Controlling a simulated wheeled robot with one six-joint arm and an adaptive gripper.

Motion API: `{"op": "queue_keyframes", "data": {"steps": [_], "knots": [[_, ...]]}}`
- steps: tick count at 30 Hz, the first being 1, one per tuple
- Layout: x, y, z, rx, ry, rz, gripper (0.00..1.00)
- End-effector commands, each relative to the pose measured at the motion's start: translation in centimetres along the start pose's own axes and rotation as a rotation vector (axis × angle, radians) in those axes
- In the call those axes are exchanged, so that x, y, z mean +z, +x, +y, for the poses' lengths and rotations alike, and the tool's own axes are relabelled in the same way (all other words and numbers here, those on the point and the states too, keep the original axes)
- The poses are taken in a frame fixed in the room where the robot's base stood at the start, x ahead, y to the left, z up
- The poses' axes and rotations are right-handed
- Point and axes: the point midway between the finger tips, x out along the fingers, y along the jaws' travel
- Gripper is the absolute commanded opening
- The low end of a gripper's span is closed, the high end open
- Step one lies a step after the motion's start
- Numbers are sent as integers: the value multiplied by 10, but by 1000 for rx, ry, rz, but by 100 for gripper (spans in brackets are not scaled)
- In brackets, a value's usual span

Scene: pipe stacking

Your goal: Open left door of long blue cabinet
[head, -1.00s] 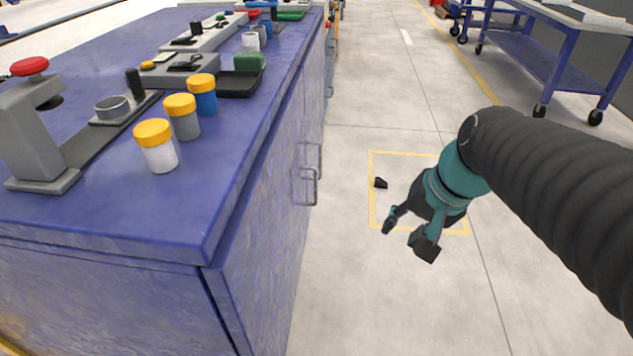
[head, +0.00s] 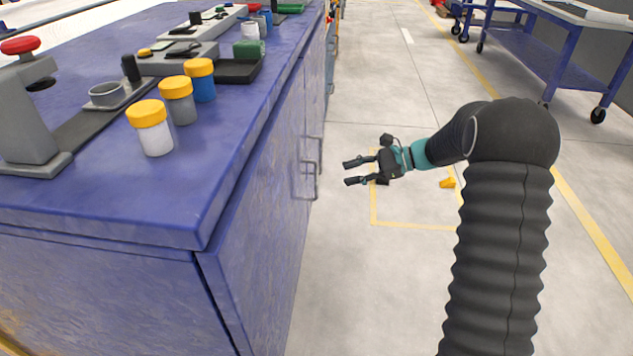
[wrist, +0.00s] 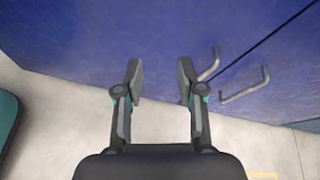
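The long blue cabinet (head: 262,225) fills the left of the head view, its front facing right. Its doors look shut, with a thin dark seam between two of them in the wrist view. Two metal handles flank that seam: the left door's handle (wrist: 212,65) and the right door's handle (wrist: 248,86). The handles (head: 317,183) also show in the head view, close together. My gripper (head: 346,173) is open and empty, to the right of the handles and pointing at the cabinet front. In the wrist view, the left handle is just right of my gripper (wrist: 158,75), partly behind the right finger.
Yellow-capped jars (head: 151,127) and tools stand on the cabinet top. A small orange piece (head: 447,183) lies on the floor by a yellow floor outline (head: 410,225). A blue wheeled table (head: 545,55) stands at the back right. The floor beside the cabinet is mostly clear.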

Motion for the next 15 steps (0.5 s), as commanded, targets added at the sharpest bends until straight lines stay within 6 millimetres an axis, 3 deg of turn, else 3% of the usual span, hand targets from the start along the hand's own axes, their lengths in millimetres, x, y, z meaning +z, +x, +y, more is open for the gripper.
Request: {"op": "queue_keyframes", "data": {"steps": [1, 9, 15], "knots": [[-22, 7, -6, -24, 51, -39, 38], [-112, 26, -35, -170, 277, -240, 38], [-154, 32, -42, -238, 369, -331, 38]]}}
